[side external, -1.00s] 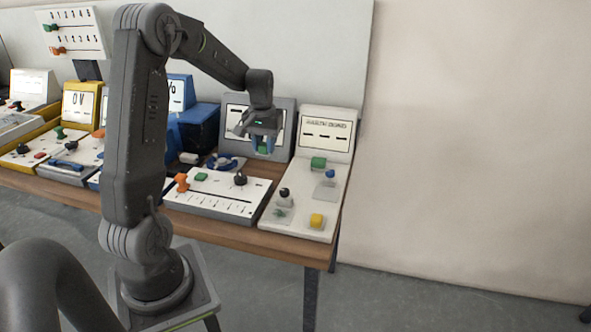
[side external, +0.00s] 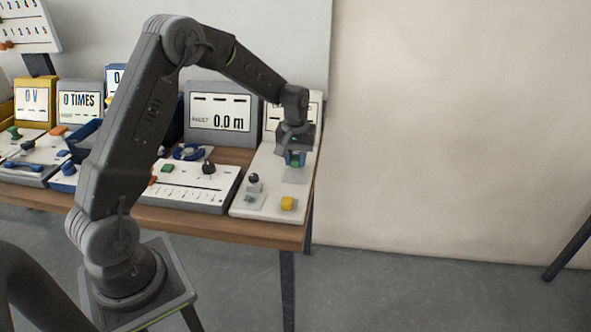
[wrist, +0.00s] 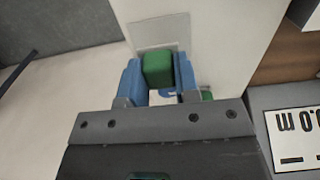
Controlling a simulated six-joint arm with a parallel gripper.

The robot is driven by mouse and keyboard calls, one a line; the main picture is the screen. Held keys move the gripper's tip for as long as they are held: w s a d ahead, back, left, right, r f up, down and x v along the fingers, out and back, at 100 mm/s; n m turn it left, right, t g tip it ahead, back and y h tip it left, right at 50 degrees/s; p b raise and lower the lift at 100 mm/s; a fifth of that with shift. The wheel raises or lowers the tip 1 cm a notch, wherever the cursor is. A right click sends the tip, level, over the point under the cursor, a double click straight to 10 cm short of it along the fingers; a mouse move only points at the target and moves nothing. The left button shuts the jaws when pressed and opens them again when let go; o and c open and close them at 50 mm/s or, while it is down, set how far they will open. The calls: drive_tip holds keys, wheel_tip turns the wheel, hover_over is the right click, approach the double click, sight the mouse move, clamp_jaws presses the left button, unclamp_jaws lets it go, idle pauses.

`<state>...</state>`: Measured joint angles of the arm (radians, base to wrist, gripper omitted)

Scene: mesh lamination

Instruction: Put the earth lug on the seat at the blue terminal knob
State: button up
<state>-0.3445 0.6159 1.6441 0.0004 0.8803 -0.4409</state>
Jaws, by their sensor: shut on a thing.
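My gripper (side external: 295,160) has blue fingers and is shut on a green block, which I take as the earth lug (wrist: 158,69). The lug shows between the fingertips in the wrist view. The gripper is over the right back part of the white earth bond tester (side external: 262,204). A grey square patch, seemingly the seat (side external: 294,175), lies just below the fingers. It also shows beyond the lug in the wrist view (wrist: 152,33). The blue knob cannot be made out clearly beside the blue fingers. I cannot tell whether the lug touches the panel.
A black knob (side external: 253,179) stands on the tester's left side, with a yellow button (side external: 287,203) at its front. A white panel with a slider scale (side external: 190,188) is to the left. A grey display (side external: 220,112) reading 0.0 stands behind. The bench's right edge is close.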

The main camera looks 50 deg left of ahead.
sight(296, 178)
drive_tip(key=shift+f, duration=1.95)
drive_tip(key=shift+f, duration=0.15)
drive_tip(key=o, duration=0.9)
wheel_tip(296, 178, up, 12)
drive_tip(key=shift+r, duration=0.1)
drive_tip(key=s+d+r+m+t, duration=0.2)
drive_tip(key=s+d+r+m, duration=0.1)
drive_tip(key=s+d+r, duration=0.5)
drive_tip(key=s+d+r+m+t, duration=0.25)
drive_tip(key=s+d+r, duration=0.2)
drive_tip(key=s, duration=0.45)
drive_tip(key=s+d+m, duration=0.1)
drive_tip(key=s, duration=0.2)
drive_tip(key=s+d+f+m, duration=0.1)
drive_tip(key=s, duration=0.2)
drive_tip(key=s+d+f+m+t, duration=0.1)
drive_tip(key=s, duration=0.2)
drive_tip(key=shift+d+f+m, duration=0.2)
drive_tip(key=shift+d+m, duration=0.05)
drive_tip(key=shift+d, duration=0.15)
